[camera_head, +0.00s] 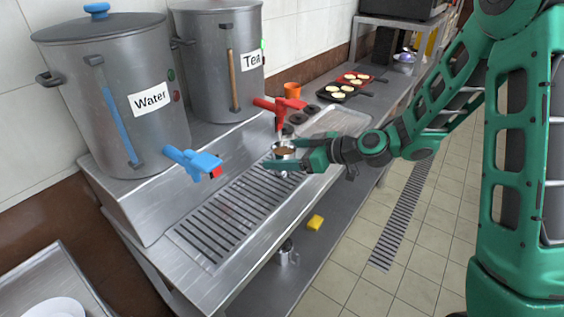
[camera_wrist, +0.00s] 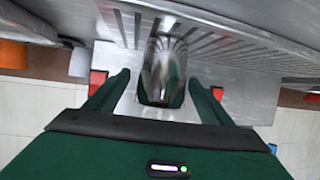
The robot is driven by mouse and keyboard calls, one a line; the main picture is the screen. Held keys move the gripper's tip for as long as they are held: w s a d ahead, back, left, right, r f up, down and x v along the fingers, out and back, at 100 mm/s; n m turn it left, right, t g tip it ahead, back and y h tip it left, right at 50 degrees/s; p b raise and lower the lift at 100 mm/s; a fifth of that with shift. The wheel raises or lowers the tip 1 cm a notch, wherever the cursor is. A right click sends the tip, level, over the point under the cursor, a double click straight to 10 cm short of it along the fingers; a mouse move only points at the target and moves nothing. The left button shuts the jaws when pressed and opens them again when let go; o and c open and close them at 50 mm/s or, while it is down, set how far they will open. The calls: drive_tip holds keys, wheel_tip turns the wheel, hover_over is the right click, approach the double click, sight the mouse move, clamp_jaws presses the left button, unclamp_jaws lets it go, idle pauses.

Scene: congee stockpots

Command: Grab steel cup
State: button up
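The steel cup (camera_head: 284,153) stands upright on the slotted drip tray, below the red tap (camera_head: 280,108) of the tea pot. Its inside looks brown at the top. In the wrist view the shiny cup (camera_wrist: 163,70) sits between my two green fingers. My gripper (camera_head: 283,158) reaches in from the right with one finger on either side of the cup. In the wrist view my gripper (camera_wrist: 160,92) is open, with a gap showing between the left finger and the cup. The right finger looks closer; contact there is unclear.
The water pot (camera_head: 115,100) with a blue tap (camera_head: 192,162) and the tea pot (camera_head: 218,60) stand on the raised step behind. An orange cup (camera_head: 292,90) and pans (camera_head: 345,93) lie farther along the counter. A yellow sponge (camera_head: 315,222) is on the lower shelf.

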drive_tip(key=c, duration=1.3)
drive_tip(key=shift+c, duration=0.2)
drive_tip(key=shift+r, duration=0.15)
